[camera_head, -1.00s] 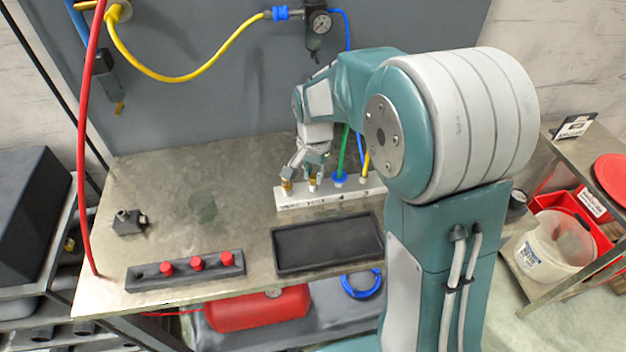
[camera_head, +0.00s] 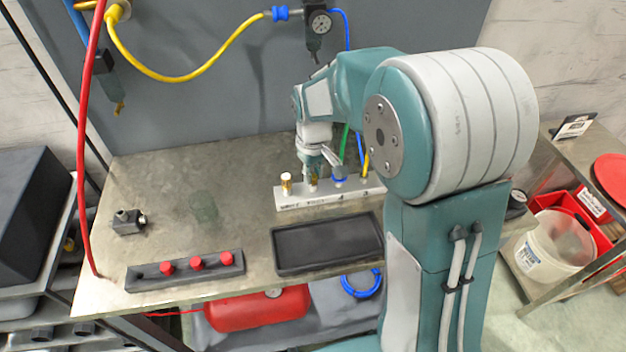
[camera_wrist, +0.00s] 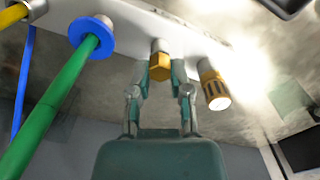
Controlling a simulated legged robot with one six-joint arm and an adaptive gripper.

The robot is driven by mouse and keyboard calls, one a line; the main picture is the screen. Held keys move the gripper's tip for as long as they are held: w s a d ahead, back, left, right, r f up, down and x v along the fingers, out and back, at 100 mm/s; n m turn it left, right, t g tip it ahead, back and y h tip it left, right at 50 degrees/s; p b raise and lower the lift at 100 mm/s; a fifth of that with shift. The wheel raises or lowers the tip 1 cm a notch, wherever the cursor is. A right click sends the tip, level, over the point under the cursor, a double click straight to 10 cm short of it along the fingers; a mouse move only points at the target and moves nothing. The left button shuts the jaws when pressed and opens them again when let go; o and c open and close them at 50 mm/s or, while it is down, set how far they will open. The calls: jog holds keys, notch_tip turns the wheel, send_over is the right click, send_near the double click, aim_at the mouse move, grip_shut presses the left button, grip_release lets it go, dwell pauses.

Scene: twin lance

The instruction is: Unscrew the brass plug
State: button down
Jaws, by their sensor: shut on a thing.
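The brass plug (camera_wrist: 160,68), a hex-sided gold piece, sits in the white manifold block (camera_head: 345,196). My gripper (camera_wrist: 160,80) has one finger on each side of the plug and is shut on it. In the head view my gripper (camera_head: 315,178) points down over the block and partly hides the plug. A second brass fitting (camera_head: 286,183) with dark slots stands at the block's left end; it also shows in the wrist view (camera_wrist: 214,88), apart from my fingers.
A blue collar (camera_wrist: 91,37) with a green hose (camera_wrist: 55,105) stands close beside the plug, then a yellow hose. An empty black tray (camera_head: 328,246) lies in front of the block. A dark rack with red knobs (camera_head: 197,263) is at front left. The left bench is mostly clear.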

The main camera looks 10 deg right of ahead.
jog(key=n, duration=0.6)
jog(key=shift+s+f, duration=0.2)
jog(key=c, duration=0.7)
grip_release()
jog(key=shift+w+r, duration=0.1)
